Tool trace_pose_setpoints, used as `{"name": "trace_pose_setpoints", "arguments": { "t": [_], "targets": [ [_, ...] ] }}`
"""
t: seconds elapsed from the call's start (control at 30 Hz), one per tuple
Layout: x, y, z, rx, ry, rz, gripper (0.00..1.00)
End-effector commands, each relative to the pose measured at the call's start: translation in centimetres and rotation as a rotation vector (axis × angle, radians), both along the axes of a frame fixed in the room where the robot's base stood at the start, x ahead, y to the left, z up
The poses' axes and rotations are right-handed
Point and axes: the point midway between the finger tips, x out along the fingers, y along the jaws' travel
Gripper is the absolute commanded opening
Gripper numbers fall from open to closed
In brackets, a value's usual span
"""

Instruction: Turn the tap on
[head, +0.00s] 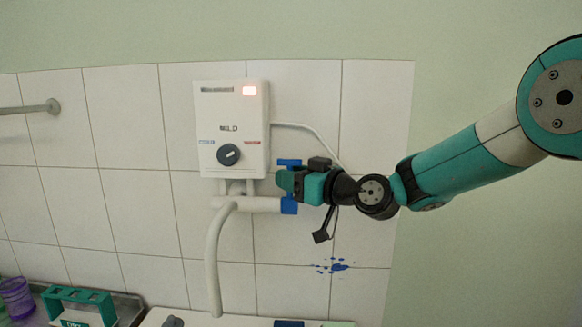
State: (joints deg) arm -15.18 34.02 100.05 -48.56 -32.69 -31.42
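A white water heater box (232,110) hangs on the tiled wall, with a lit red light at its upper right and a dark round knob (228,154) low on its front. Below it, a white pipe (252,205) runs sideways and a spout pipe (214,262) curves down. A blue tap fitting (289,206) sits at the pipe's right end. More blue shows just above my gripper (284,181). My gripper reaches in from the right and overlaps the fitting in this view. Its teal fingers hide the middle of the tap. I cannot tell whether they touch it or how far apart they are.
A thin white hose (308,133) runs from the heater's right side behind my arm. A blue paint splash (336,267) marks the tiles. Below stand a teal carrier (78,297) and a purple mesh cup (15,293). A metal rail (30,108) is at left.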

Motion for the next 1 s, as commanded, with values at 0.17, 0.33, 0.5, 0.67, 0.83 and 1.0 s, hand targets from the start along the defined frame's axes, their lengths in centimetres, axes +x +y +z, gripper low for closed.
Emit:
{"name": "trace_pose_setpoints", "arguments": {
  "t": [0.17,0.33,0.5,0.67,0.83,1.0],
  "targets": [
    [0.4,0.5,0.0,0.000,0.000,-0.001,0.38],
    [0.4,0.5,-0.1,0.000,0.000,-0.001,0.38],
    [0.4,0.5,-0.1,-0.001,0.001,-0.001,0.08],
    [0.4,0.5,0.0,-0.001,0.001,-0.001,0.00],
    [0.3,0.5,-0.4,-0.001,-0.012,-0.001,0.00],
    [0.0,0.5,-1.0,-0.002,-0.071,0.000,0.00]
  ]
}}
